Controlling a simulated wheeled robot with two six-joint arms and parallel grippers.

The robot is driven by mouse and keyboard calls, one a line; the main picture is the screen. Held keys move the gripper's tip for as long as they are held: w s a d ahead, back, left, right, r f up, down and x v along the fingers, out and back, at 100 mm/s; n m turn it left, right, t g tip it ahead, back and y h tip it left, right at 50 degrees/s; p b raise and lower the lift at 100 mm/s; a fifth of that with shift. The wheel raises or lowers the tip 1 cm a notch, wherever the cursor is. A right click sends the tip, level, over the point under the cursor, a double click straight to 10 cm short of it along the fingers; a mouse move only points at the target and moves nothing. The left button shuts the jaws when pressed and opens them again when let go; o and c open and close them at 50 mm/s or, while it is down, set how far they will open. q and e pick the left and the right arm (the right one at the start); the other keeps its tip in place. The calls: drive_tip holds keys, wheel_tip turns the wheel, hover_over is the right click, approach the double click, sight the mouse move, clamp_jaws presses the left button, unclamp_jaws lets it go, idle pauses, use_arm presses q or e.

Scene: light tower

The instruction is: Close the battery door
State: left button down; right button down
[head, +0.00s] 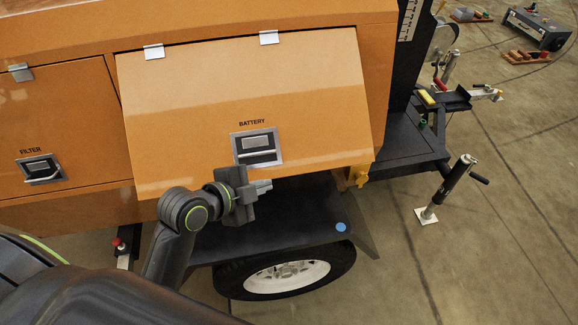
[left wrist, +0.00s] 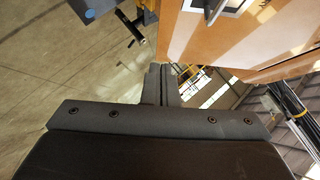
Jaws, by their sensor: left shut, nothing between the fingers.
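The orange battery door (head: 190,110), labelled BATTERY, hangs from two hinges at its top edge. Its lower edge stands out from the body, so it looks partly open. A silver latch (head: 257,147) sits low on the door. My left gripper (head: 263,187) is at the lower edge of the door, just below the latch, shut and empty. In the left wrist view the shut fingers (left wrist: 164,84) point toward the door's lower edge (left wrist: 190,45), with the latch at the top. I cannot tell whether they touch the door. My right gripper is not in view.
The filter door (head: 70,130) is to the left. Below are the dark fender (head: 260,235) and a wheel (head: 290,277). A jack (head: 447,190) stands at the right, and a yellow catch (head: 358,177) is near the door's lower right corner.

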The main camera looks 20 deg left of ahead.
use_arm(q)
drive_tip(key=p, duration=0.2)
approach(296, 174)
drive_tip(key=w+d, duration=0.2)
drive_tip(key=d, duration=0.1)
drive_tip(key=shift+w+a+f, duration=0.25)
drive_tip(key=shift+w+f, duration=0.4)
drive_tip(key=shift+f, duration=0.1)
drive_tip(key=shift+w+a+f, duration=0.25)
drive_tip(key=shift+w+f, duration=0.4)
drive_tip(key=shift+f, duration=0.05)
drive_tip(key=w+a+f+m+t+b, duration=0.2)
drive_tip(key=w+a+f+b, duration=0.4)
drive_tip(key=b, duration=1.4)
drive_tip(key=w+f+t, duration=0.1)
drive_tip(key=w+f, duration=0.3)
drive_tip(key=shift+w+a+y, duration=0.2)
drive_tip(key=shift+y, duration=0.2)
drive_tip(key=shift+r, duration=0.1)
